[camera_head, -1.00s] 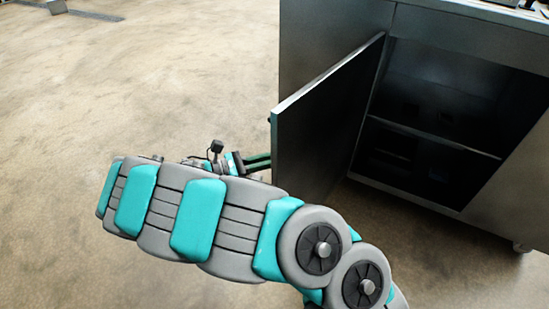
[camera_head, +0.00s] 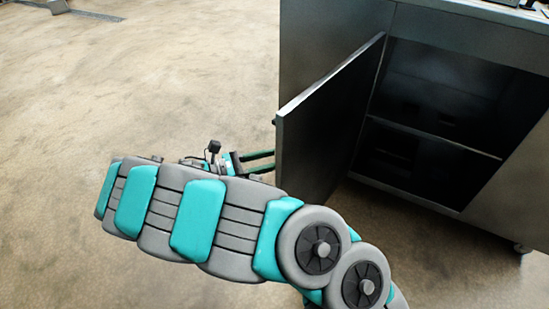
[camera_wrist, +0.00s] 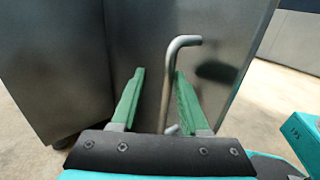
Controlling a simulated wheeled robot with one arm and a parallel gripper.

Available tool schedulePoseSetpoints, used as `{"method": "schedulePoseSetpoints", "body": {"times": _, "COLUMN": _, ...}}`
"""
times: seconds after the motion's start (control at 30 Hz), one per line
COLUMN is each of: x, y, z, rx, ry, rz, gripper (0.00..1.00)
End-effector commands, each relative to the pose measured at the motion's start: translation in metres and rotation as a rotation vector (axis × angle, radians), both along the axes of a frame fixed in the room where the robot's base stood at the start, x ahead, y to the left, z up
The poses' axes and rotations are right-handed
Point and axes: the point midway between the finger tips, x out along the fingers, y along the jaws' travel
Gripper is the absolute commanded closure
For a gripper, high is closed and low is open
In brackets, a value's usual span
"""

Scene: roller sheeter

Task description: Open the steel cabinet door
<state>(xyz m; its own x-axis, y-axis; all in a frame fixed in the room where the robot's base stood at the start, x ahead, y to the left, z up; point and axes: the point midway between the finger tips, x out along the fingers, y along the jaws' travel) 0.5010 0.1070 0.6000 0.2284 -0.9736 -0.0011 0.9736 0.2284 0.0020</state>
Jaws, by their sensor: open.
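The steel cabinet (camera_head: 420,20) stands at the right in the head view. Its door (camera_head: 325,125) is swung well open toward me, showing the dark inside. In the wrist view the door (camera_wrist: 225,30) fills the middle, with a bent bar handle (camera_wrist: 168,75) on its outer face. My gripper (camera_wrist: 158,85) is open, and its two green fingers lie on either side of the handle with a gap to it. In the head view my gripper (camera_head: 258,160) is at the left of the door, partly hidden by my arm.
The cabinet has an inner shelf (camera_head: 430,137) and dark space below it. Open concrete floor (camera_head: 130,80) lies to the left of the door. A low metal piece (camera_head: 57,6) is far off at the top left.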

Motion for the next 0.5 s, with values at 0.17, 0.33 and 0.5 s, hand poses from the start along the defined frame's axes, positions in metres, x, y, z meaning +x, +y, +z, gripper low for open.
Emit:
{"method": "schedulePoseSetpoints", "body": {"times": 0.17, "x": -0.006, "y": 0.023, "z": -0.001, "rx": -0.001, "ry": 0.001, "rz": 0.001, "gripper": 0.55}}
{"method": "schedulePoseSetpoints", "body": {"times": 0.33, "x": -0.011, "y": 0.05, "z": -0.001, "rx": 0.001, "ry": -0.001, "rz": 0.001, "gripper": 0.55}}
{"method": "schedulePoseSetpoints", "body": {"times": 0.5, "x": -0.015, "y": 0.066, "z": -0.001, "rx": 0.001, "ry": 0.001, "rz": 0.0, "gripper": 0.55}}
